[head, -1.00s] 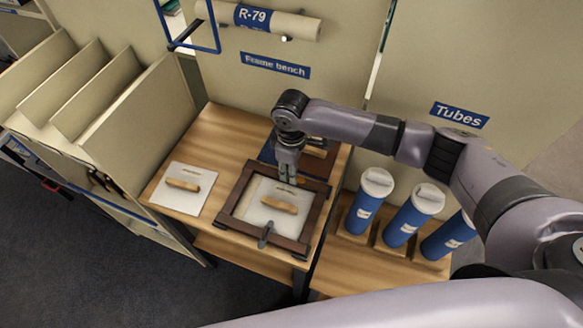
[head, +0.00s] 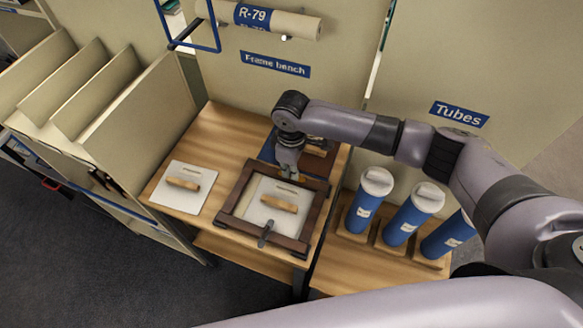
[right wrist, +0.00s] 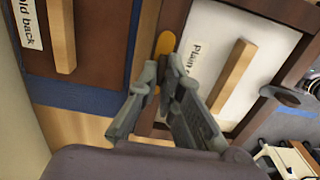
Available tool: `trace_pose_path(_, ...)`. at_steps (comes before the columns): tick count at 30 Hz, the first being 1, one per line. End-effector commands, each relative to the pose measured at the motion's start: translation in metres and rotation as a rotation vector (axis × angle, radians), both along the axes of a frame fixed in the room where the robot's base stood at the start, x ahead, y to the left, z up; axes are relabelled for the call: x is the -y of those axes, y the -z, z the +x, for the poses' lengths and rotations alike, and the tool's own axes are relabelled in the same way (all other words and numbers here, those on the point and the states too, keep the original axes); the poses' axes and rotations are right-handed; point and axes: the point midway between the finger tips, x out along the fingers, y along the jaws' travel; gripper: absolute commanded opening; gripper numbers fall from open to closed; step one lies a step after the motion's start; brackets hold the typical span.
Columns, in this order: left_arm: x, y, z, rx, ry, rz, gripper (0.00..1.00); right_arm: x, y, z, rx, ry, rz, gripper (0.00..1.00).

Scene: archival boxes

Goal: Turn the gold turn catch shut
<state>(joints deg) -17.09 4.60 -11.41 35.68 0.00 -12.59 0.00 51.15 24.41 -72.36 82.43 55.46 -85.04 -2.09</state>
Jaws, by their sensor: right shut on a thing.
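The dark wooden frame (head: 230,201) lies on the bench with a pale back panel (head: 258,212) inside it, which has a wooden grip bar (head: 279,203). The gold turn catch (right wrist: 165,44) is on the frame's far rail in the right wrist view, its rounded end showing beyond my fingertips. My right gripper (right wrist: 165,82) is shut on the gold catch; the fingers hide the rest of it. In the head view my right gripper (head: 290,175) is at the far rail. A grey catch (head: 265,233) sits on the near rail. My left gripper is out of view.
A loose pale panel (head: 172,202) lies left of the frame. A brown panel with a wooden bar (right wrist: 97,55) lies on a blue mat (right wrist: 70,97) behind it. Blue tubes (head: 363,214) stand on the right; upright dividers (head: 125,105) stand on the left.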

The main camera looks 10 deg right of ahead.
Motion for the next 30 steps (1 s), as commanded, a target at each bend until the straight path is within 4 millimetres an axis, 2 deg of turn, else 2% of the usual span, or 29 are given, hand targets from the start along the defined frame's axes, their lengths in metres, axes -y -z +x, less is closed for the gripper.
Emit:
trace_pose_path(14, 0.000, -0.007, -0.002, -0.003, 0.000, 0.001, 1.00, 0.000, -0.002, 0.000, -0.001, -0.081, -0.001, 0.00)
trace_pose_path(30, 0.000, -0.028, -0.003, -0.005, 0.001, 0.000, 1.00, 0.000, -0.002, 0.000, -0.001, -0.545, -0.001, 0.00)
